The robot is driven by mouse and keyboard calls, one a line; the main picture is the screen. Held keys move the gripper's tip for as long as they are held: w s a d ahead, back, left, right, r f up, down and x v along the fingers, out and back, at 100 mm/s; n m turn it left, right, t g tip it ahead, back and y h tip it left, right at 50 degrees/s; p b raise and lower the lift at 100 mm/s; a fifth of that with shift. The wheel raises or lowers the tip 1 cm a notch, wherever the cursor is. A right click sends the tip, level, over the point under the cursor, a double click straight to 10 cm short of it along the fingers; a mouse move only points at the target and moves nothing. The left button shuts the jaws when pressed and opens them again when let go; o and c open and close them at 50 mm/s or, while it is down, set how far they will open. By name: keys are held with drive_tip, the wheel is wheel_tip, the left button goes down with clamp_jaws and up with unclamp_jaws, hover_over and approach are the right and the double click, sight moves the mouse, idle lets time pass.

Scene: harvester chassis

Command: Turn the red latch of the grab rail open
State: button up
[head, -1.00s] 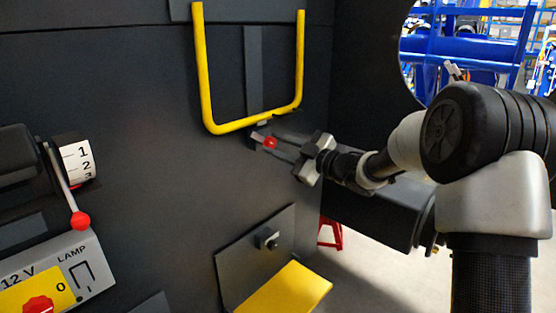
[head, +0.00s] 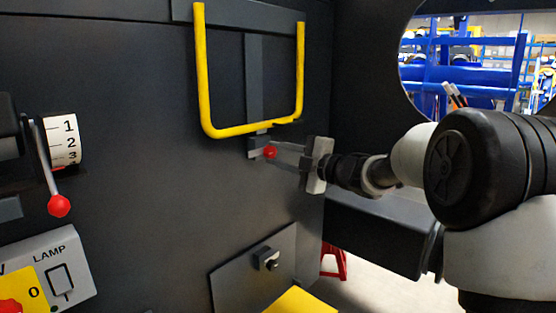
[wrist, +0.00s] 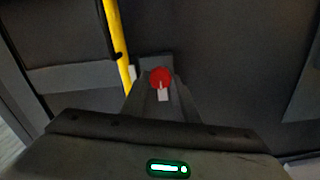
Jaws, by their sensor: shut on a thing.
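The yellow grab rail (head: 203,70) is a U-shaped bar on the dark panel in the head view. Its red latch (head: 269,153) is a small red knob just below the rail's bottom bar, by a dark bracket. My gripper (head: 277,154) reaches it from the right and is shut on it. In the wrist view the red latch (wrist: 160,76) sits between the two finger ends, with a small pale piece (wrist: 163,95) below it. The fingers hide part of the latch. The yellow rail (wrist: 115,40) runs at upper left there.
At left are a lever with a red knob (head: 59,205), a numbered drum (head: 68,142) and a lamp switch panel (head: 60,265). A red stand (head: 334,261) is on the floor.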

drive_tip(key=shift+f, duration=0.1)
idle(0.3)
drive_tip(key=o, duration=1.1)
drive_tip(key=shift+c, duration=0.2)
drive_tip(key=shift+d, duration=0.1)
drive_tip(key=p+v, duration=0.1)
drive_tip(key=v, duration=1.6)
drive_tip(key=shift+p, duration=0.3)
drive_tip(key=shift+s+d, duration=0.1)
